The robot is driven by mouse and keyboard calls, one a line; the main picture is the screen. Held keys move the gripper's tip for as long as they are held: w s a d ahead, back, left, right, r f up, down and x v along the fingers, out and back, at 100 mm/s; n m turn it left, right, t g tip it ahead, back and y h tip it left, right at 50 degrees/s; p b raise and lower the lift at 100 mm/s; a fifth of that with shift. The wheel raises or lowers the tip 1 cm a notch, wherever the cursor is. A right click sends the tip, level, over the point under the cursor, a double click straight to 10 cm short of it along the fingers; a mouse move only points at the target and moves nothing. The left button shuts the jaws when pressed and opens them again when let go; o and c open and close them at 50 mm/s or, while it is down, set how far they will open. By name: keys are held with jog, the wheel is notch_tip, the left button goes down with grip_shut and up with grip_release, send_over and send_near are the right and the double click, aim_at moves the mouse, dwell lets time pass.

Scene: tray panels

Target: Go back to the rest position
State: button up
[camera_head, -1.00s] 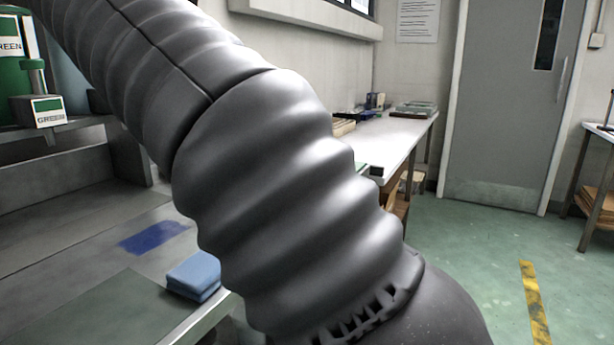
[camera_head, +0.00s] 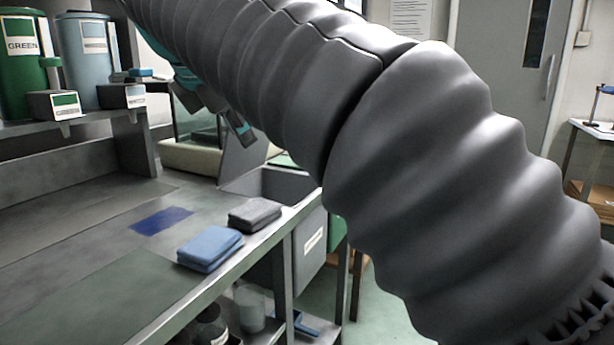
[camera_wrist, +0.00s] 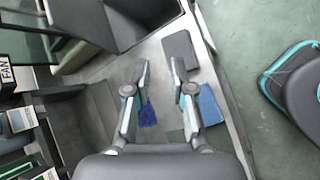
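My gripper (camera_wrist: 161,82) is in the lower middle of the wrist view, with its two fingers apart and nothing between them. In the head view my gripper (camera_head: 213,113) hangs above the back part of the bench, partly hidden by my own grey arm. Below it in the wrist view are the steel bench top, a blue patch (camera_wrist: 147,114), a grey folded cloth (camera_wrist: 178,50) and a blue folded cloth (camera_wrist: 209,103). The fingers look clear of all of them.
The bench (camera_head: 80,275) bears the blue cloth (camera_head: 210,247) and grey cloth (camera_head: 254,214) near its front edge. A shelf at the left holds a green canister (camera_head: 22,75) and a pale blue canister (camera_head: 85,60). Green floor lies to the right.

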jog(key=s+d+f+m+g+y, duration=0.1)
jog(key=s+d+f+m, duration=0.2)
jog(key=d+f+m, duration=0.5)
jog(key=s+d+f+m+g, duration=0.1)
jog(key=s+d+f+m, duration=0.2)
jog(key=d+f, duration=0.45)
jog(key=s+d+f+m, duration=0.5)
jog(key=s+f+m, duration=0.1)
jog(key=f, duration=0.2)
jog(key=s+d+f+m+y, duration=0.1)
jog(key=s+d+f+m, duration=0.4)
jog(key=f, duration=0.4)
jog(key=s+m, duration=0.1)
jog(key=m, duration=0.1)
jog(key=shift+s+d+f+m+g, duration=0.2)
jog(key=shift+f+m+g, duration=0.1)
